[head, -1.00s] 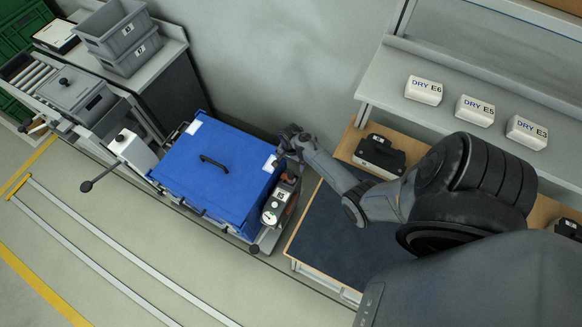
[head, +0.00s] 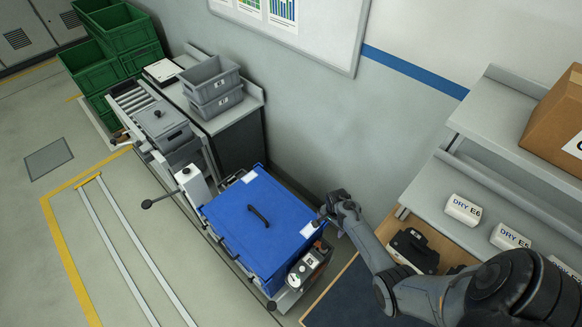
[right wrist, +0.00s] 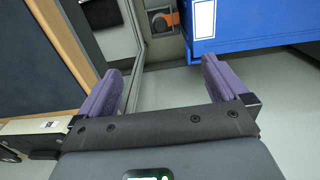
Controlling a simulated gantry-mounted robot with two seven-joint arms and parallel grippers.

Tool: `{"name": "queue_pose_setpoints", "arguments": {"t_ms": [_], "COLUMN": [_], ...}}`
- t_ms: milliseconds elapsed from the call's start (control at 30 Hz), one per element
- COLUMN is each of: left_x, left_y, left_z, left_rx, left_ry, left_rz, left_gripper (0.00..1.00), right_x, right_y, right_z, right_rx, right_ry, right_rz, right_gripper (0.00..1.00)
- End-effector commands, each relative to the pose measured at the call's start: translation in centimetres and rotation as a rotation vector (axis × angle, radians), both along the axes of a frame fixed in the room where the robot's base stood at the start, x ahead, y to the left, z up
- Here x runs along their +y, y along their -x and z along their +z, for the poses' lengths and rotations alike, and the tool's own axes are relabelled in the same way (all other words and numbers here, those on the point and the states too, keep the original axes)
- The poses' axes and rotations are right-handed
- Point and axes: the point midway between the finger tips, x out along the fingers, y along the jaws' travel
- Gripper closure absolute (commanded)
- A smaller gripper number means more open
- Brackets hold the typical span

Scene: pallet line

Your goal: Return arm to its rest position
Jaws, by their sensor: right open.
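My right arm (head: 368,240) reaches in from the lower right in the head view. The blue box (right wrist: 255,20) shows ahead and to the right there, apart from the fingers. My left gripper is not in view.
The blue box (head: 235,225) stands on a line station beside a small control unit (head: 303,270). A workbench (head: 415,215) with a black device lies right. White DRY packs (head: 462,209) sit on a shelf. Grey bins (head: 212,82) and green crates (head: 118,35) are at back left.

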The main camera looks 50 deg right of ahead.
Motion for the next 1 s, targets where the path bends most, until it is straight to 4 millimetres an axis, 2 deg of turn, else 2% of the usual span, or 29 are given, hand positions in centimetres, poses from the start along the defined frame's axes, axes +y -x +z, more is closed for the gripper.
{"name": "queue_pose_setpoints", "arguments": {"t_ms": [167,333,467,567,667,767,900,1000], "left_x": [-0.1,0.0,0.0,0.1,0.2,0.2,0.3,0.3], "left_y": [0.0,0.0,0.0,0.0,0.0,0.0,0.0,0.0], "left_z": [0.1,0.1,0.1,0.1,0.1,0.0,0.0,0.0], "left_rx": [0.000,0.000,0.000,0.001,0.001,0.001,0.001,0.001], "left_ry": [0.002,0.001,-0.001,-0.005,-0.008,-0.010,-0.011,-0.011], "left_rz": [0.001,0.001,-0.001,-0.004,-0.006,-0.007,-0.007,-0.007], "left_gripper": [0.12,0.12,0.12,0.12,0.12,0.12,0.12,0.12], "right_x": [0.1,0.8,1.8,4.0,7.7,12.5,19.6,23.7], "right_y": [2.8,8.7,11.5,12.2,12.2,11.8,11.3,10.9], "right_z": [-1.3,-3.8,-3.0,-1.0,1.9,5.7,12.4,17.6], "right_rx": [0.042,0.133,0.150,0.137,0.105,0.052,-0.053,-0.141], "right_ry": [-0.001,0.016,0.083,0.128,0.150,0.157,0.154,0.164], "right_rz": [0.000,0.046,0.154,0.297,0.494,0.719,1.033,1.238], "right_gripper": [0.00,0.00,0.00,0.00,0.00,0.00,0.00,0.00]}}
